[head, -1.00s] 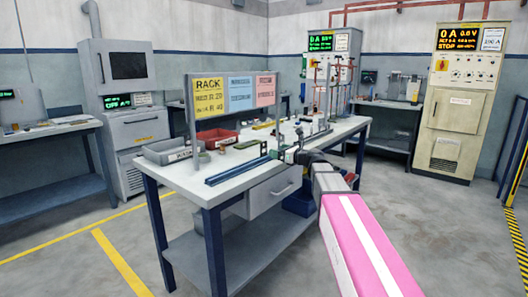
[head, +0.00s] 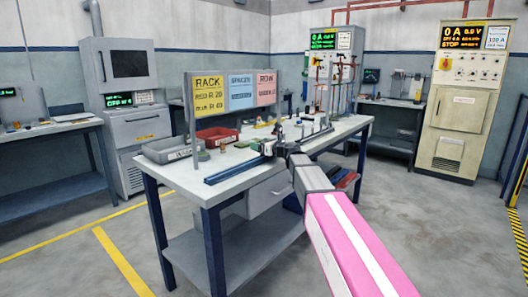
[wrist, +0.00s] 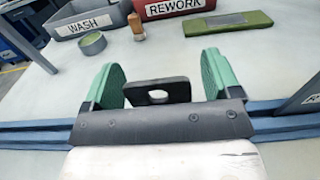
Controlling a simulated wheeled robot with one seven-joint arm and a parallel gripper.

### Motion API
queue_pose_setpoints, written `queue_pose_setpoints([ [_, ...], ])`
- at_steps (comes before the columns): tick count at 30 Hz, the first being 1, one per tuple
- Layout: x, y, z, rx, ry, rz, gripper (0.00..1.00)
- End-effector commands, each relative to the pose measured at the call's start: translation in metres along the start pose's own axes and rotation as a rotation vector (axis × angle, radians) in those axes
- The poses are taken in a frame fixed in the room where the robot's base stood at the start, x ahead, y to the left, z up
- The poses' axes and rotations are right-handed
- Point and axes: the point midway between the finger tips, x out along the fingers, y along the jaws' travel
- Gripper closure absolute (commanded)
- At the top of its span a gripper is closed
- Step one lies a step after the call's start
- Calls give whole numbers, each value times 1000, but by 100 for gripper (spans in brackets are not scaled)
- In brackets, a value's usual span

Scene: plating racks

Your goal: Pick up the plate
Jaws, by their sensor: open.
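My gripper (wrist: 160,78) is open, its two green fingers spread apart. A small dark flat piece with an oblong hole (wrist: 178,84) shows between the fingers in the wrist view. It looks like the plate, with a visible gap to each finger, and its lower part is hidden behind the dark gripper body. In the head view my gripper (head: 270,148) is low over the workbench, near the blue rail (head: 232,171). The plate cannot be made out there.
The white workbench (head: 215,190) carries a grey WASH bin (wrist: 85,20), a red REWORK bin (wrist: 170,10), a round green tin (wrist: 93,43), a small brown-and-pale item (wrist: 137,27) and a flat green object (wrist: 228,25). A sign board (head: 236,95) stands behind. Bare bench lies beyond the fingers.

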Motion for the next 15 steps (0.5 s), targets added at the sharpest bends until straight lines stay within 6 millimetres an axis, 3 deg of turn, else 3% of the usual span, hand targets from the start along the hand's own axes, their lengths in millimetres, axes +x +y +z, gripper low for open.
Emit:
queue_pose_setpoints([
  [4,-1,0,0,0,0,0,17],
  [9,-1,0,0,0,0,0,72],
  [15,-1,0,0,0,0,0,75],
])
